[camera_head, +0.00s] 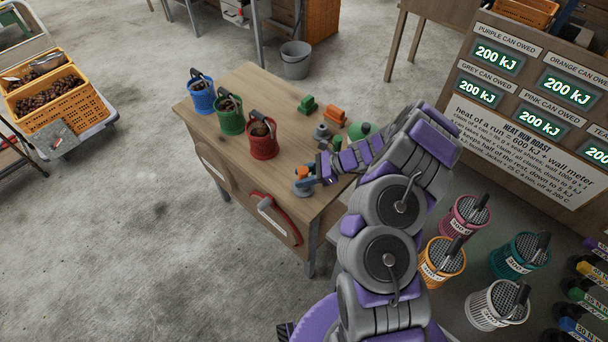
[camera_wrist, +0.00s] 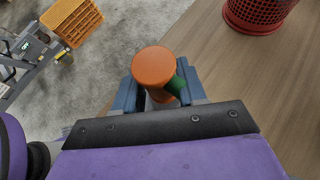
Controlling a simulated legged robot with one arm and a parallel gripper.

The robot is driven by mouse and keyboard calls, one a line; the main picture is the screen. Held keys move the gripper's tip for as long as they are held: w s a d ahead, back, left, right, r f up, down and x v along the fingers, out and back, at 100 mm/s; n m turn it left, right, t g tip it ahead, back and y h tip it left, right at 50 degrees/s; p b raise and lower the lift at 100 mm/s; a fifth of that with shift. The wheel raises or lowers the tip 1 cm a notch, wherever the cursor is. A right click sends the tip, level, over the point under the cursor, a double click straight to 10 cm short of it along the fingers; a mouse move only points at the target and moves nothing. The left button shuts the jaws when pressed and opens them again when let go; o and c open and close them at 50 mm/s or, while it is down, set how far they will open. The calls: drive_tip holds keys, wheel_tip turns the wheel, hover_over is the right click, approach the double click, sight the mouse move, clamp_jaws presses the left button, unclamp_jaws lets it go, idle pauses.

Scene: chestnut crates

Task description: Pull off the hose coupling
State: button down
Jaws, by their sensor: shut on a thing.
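My gripper (camera_head: 305,183) is low over the near right corner of the wooden table. Its blue fingers (camera_wrist: 160,97) are shut on a round orange-topped piece (camera_wrist: 153,66) with a green tab on its right side. The orange top also shows in the head view (camera_head: 298,173). I cannot tell for certain whether this piece is the hose coupling, and its lower part is hidden by my gripper.
The wooden table (camera_head: 250,88) holds blue (camera_head: 202,97), green (camera_head: 231,120) and red (camera_head: 263,143) cans. Green (camera_head: 307,104) and orange (camera_head: 335,116) blocks and a grey fitting (camera_head: 322,132) stand behind my gripper. Several mesh cans are on the floor at right.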

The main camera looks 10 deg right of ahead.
drive_tip(key=shift+f, duration=0.3)
drive_tip(key=shift+f, duration=0.35)
drive_tip(key=c, duration=0.6)
unclamp_jaws()
drive_tip(key=shift+o, duration=0.2)
